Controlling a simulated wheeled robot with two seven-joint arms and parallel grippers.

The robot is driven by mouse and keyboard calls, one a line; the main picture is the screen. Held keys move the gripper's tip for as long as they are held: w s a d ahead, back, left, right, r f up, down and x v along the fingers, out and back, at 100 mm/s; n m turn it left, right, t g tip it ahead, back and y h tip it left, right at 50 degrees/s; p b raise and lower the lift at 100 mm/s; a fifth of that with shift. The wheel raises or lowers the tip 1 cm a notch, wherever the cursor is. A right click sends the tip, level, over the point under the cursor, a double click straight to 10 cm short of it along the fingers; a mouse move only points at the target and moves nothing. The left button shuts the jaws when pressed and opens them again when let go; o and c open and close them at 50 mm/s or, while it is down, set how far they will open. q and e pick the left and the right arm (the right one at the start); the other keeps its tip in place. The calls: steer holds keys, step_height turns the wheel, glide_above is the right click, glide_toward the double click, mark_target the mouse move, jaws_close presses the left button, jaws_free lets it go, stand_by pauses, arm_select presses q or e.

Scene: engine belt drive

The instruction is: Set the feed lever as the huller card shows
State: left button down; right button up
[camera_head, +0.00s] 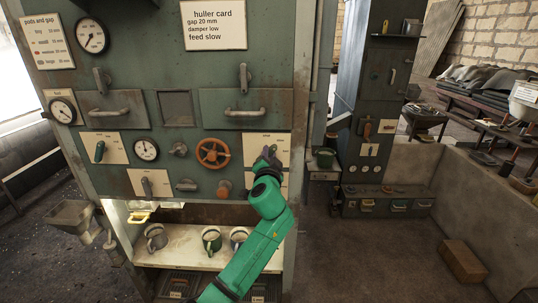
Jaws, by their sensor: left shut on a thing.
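The huller card (232,38) hangs at the top of the green machine front and reads gap 20 mm, damper low, feed slow. My left gripper (268,155) is at a pale plate (256,139) right of the orange handwheel. It is shut on a lever there, which the gripper mostly hides. The plate's small print is too small to read, so I cannot tell the lever's setting. My right gripper is not in view.
The orange handwheel (212,153) and a small orange knob (224,188) sit close left of my gripper. Several mugs stand on the shelf (190,256) below. A second dark machine (383,100) stands at the right, with open floor in front of it.

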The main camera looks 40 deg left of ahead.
arm_select(q)
steer(key=shift+f, duration=0.1)
steer(key=c, duration=0.7)
jaws_free()
steer(key=b+v, duration=0.4)
steer(key=v, duration=1)
steer(key=shift+s+d, duration=0.15)
steer(key=shift+s, duration=0.05)
